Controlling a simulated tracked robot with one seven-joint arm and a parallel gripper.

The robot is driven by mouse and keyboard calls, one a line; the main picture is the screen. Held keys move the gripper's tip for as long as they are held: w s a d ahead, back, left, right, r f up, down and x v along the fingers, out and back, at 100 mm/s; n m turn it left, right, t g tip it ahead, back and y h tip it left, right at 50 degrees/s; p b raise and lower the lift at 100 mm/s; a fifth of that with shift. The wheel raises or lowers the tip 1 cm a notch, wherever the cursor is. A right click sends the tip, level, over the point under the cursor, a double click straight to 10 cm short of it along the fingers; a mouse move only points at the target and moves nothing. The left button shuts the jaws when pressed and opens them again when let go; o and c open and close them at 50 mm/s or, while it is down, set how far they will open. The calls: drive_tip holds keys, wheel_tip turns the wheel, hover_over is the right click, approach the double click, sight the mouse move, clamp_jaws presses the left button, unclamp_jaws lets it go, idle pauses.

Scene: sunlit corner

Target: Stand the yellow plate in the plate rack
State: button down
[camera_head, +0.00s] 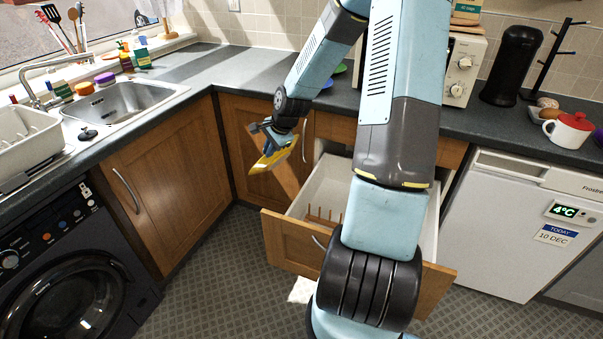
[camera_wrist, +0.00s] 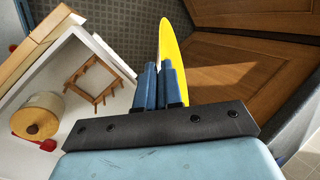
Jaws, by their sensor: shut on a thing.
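The yellow plate (camera_head: 272,158) is held edge-on in my gripper (camera_head: 270,141), in the air left of the open drawer and in front of the corner cupboard. In the wrist view the plate (camera_wrist: 176,48) rises beside the blue fingers (camera_wrist: 165,72), which are shut on it. A wooden rack with pegs (camera_head: 325,215) lies inside the open drawer and also shows in the wrist view (camera_wrist: 92,82). Which is the plate rack I cannot tell.
The open drawer (camera_head: 288,236) juts out below the counter; my arm hides part of it. A yellowish cylinder (camera_wrist: 38,115) and a red thing (camera_wrist: 38,141) are in the drawer. The counter (camera_head: 215,70) has free room between the sink (camera_head: 127,100) and microwave (camera_head: 464,67).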

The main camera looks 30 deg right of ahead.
drive_tip(key=s+d+r+n+g+h, duration=0.2)
drive_tip(key=s+d+r+g, duration=0.15)
drive_tip(key=s, duration=0.35)
drive_tip(key=s+d+f+g, duration=0.1)
drive_tip(key=s+f, duration=0.1)
drive_tip(key=f, duration=0.8)
drive_tip(key=s+f+g+h, duration=0.1)
drive_tip(key=s+f, duration=0.1)
drive_tip(key=f, duration=0.9)
drive_tip(key=shift+d+f+h, duration=0.3)
drive_tip(key=shift+d, duration=0.05)
idle(0.5)
drive_tip(key=shift+s, duration=0.1)
drive_tip(key=c, duration=1.2)
unclamp_jaws()
drive_tip(key=shift+c, duration=0.2)
wheel_tip(320, 180, up, 14)
drive_tip(key=w+a, duration=0.1)
drive_tip(key=shift+w+f, duration=0.25)
